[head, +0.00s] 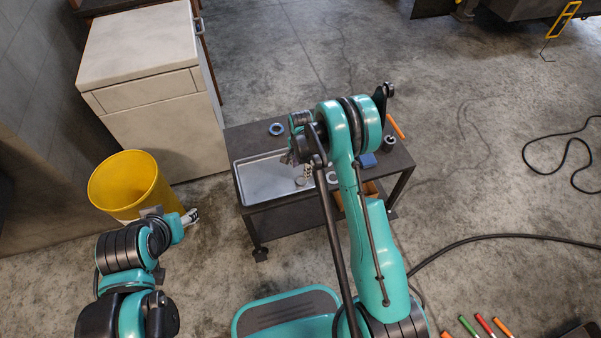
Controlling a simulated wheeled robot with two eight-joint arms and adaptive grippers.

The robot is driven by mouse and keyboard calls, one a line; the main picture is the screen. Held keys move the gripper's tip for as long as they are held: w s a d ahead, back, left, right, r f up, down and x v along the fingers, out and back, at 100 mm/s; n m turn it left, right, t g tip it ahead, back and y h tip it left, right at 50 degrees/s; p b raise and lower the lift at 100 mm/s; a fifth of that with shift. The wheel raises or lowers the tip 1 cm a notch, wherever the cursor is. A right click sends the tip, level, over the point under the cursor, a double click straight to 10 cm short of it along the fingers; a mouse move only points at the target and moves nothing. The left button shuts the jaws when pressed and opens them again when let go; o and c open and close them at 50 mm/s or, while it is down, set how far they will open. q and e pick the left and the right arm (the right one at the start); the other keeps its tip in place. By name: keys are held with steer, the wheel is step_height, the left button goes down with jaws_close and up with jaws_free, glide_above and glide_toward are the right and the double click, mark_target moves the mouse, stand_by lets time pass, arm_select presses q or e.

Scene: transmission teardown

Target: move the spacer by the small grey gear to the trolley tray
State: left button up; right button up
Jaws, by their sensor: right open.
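The trolley tray (262,185) is a shallow light-grey metal tray on the left of a dark trolley top. A small grey round part (300,181) lies in it near its right side. A pale ring (331,177) shows just right of the tray, partly covered by my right arm. A dark-and-grey round part (388,142) sits at the right of the trolley. Which of these is the spacer or the small grey gear I cannot tell. My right gripper (298,158) is open above the tray's right part, largely hidden by its own arm. My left gripper (190,216) is away from the trolley, beside a yellow bin.
A blue ring (276,129) lies at the trolley's back edge. A blue block (367,160) and an orange handle (396,126) are on the right. The yellow bin (130,182) and a white cabinet (150,90) stand left. A cable (480,238) crosses the open floor.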

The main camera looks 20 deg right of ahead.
steer(key=s+r+n+t+p, duration=0.1)
steer(key=s+r+n+t, duration=0.2)
steer(key=r, duration=1)
steer(key=s+r+n, duration=0.3)
steer(key=s+r, duration=0.3)
steer(key=r, duration=0.8)
steer(key=s+r+n+t, duration=0.2)
steer(key=s+n, duration=0.1)
steer(key=s, duration=0.5)
steer(key=s+r+n+t, duration=0.2)
steer(key=s+r+n, duration=0.1)
steer(key=s, duration=0.5)
steer(key=shift+n, duration=0.8)
steer(key=shift+s, duration=0.1)
